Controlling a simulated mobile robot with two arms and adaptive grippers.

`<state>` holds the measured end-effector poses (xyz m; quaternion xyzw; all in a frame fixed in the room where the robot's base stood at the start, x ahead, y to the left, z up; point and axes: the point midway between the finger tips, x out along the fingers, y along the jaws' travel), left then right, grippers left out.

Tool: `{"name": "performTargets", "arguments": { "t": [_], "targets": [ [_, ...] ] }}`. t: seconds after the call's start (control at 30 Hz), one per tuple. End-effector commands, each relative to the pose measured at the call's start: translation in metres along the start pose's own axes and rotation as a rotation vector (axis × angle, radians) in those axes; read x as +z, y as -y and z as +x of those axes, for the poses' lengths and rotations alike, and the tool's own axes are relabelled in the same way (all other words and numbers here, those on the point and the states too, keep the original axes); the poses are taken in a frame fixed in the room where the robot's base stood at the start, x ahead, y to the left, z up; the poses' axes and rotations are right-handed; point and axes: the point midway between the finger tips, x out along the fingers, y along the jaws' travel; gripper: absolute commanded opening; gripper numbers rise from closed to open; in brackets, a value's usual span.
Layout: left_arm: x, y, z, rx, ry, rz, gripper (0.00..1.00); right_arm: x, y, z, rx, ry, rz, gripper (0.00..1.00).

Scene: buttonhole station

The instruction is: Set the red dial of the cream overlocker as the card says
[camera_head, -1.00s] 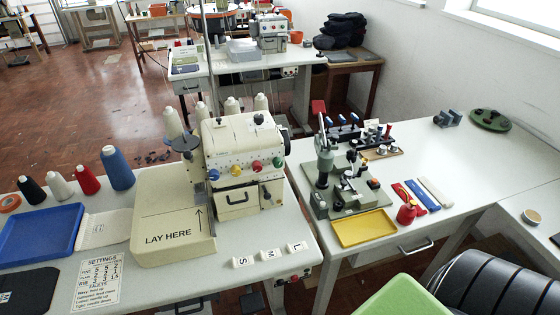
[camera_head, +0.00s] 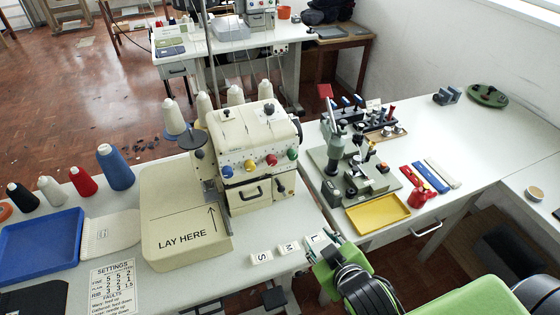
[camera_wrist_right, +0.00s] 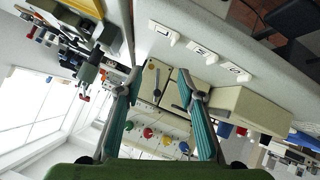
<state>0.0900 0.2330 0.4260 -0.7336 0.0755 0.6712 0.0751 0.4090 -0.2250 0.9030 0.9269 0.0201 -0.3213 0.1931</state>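The cream overlocker (camera_head: 238,136) stands on the table, its dial row facing me. My right gripper (camera_head: 318,243) is in front of and below the machine, by the L block. In the right wrist view its fingers (camera_wrist_right: 163,88) are apart and empty, with the red dial (camera_wrist_right: 147,132) visible between them, not touched. My left gripper is out of view.
Blocks marked S (camera_head: 261,257), M (camera_head: 289,247) and L (camera_head: 317,240) sit along the table's front edge. The LAY HERE plate (camera_head: 185,240) is left of the machine. A yellow tray (camera_head: 378,213) and a green press fixture stand on the right table.

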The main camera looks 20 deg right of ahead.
Motion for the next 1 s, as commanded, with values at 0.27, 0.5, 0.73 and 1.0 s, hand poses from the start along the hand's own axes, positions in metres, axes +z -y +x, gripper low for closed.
{"name": "performTargets", "arguments": {
  "t": [0.27, 0.5, 0.73, 1.0],
  "targets": [
    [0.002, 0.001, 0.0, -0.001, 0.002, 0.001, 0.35, -0.051, -0.014, 0.001, 0.104, -0.245, -0.136, 0.35],
    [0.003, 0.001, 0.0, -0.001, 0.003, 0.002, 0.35, -0.104, -0.01, -0.017, 0.197, -0.519, -0.313, 0.35],
    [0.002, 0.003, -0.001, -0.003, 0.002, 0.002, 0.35, -0.125, -0.003, -0.028, 0.227, -0.633, -0.389, 0.35],
    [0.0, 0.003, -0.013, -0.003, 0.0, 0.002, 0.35, -0.148, -0.006, -0.004, 0.228, -0.637, -0.39, 0.35]
  ]
}}
